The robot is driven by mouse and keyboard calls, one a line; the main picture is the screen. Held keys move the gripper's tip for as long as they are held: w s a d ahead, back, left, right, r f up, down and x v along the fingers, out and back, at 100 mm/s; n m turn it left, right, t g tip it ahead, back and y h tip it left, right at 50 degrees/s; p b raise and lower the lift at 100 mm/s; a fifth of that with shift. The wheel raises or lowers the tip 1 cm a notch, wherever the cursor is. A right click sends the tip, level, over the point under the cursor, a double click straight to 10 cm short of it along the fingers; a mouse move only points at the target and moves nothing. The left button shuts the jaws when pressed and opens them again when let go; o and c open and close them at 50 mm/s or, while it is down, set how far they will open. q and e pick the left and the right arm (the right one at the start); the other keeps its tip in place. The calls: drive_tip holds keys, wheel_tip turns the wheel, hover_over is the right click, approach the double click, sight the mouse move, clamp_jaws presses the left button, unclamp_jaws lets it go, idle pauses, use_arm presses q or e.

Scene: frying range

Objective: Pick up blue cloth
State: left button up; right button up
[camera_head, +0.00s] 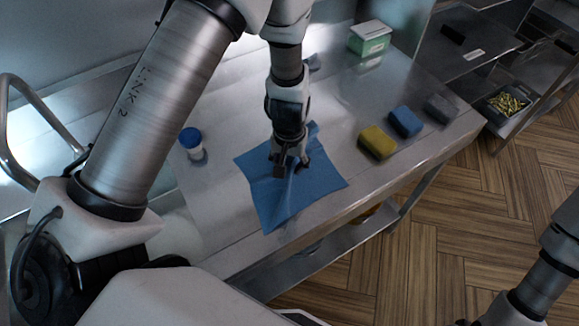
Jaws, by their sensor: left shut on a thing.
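The blue cloth (300,195) lies spread on the steel table, its near corner close to the table's front edge. My left gripper (288,170) points down at the upper middle of the cloth and is shut on it. The cloth looks creased around the fingers, and the fingers hide a small part of it. Most of the cloth still lies on the tabletop. Part of my right arm shows at the bottom right, but its gripper is out of view.
On the steel table (230,225) stand a white jar with a blue lid (191,142), a yellow sponge (377,142), a blue sponge (405,121), a grey sponge (441,108) and a green-and-white box (369,38). A shelf with a tray of yellow pieces (507,104) stands at right.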

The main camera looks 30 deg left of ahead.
use_arm(q)
drive_tip(key=c, duration=0.4)
drive_tip(key=shift+c, duration=0.2)
